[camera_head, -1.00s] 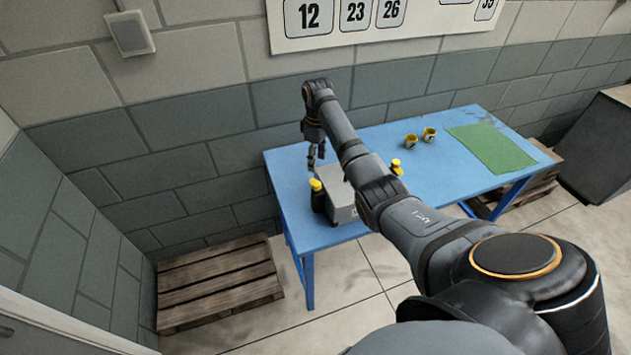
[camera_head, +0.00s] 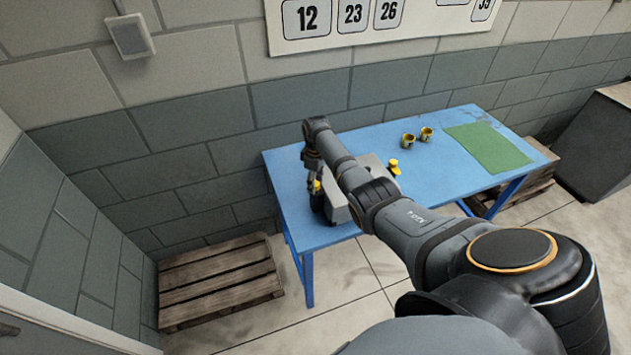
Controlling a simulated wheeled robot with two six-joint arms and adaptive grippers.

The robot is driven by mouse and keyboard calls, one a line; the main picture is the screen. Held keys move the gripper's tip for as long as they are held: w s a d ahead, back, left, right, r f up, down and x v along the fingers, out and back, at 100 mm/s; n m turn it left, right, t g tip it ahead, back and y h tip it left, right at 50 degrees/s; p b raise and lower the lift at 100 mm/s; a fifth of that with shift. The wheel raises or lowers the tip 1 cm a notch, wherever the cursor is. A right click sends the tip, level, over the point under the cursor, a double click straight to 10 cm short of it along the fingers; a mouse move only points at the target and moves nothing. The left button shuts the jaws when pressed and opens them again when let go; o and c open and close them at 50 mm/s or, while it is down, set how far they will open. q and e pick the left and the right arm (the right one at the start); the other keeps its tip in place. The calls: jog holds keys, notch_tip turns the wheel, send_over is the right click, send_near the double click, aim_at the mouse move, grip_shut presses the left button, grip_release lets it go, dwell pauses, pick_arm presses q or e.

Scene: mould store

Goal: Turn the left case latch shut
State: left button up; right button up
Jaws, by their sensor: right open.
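The grey case (camera_head: 341,208) stands near the left end of the blue table (camera_head: 289,205), partly hidden behind my right arm. The left case latch (camera_head: 318,187), dark with a yellow top, is at the case's left side and is mostly covered by my gripper. A second yellow-topped latch (camera_head: 394,167) shows at the case's right side. My right gripper (camera_head: 315,184) points down at the left latch, open; whether it touches the latch cannot be told. My left gripper is not in view.
Two small yellow and black pieces (camera_head: 417,137) stand towards the back of the table. A green mat (camera_head: 488,147) lies at the right end. A wooden pallet (camera_head: 218,280) lies on the floor at the left. The table's middle is clear.

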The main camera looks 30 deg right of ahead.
grip_shut()
jog(key=shift+m, duration=0.4)
jog(key=m+p, duration=0.1)
jog(key=m, duration=0.1)
jog(key=shift+r+m+p, duration=0.1)
jog(key=shift+m+p, duration=0.25)
jog(key=shift+m, duration=0.05)
jog(key=m+p, duration=0.1)
jog(key=m, duration=0.4)
jog(key=shift+p, duration=0.3)
jog(key=m+p, duration=0.1)
jog(key=m, duration=0.8)
jog(key=shift+p, duration=0.3)
jog(key=shift+m, duration=0.4)
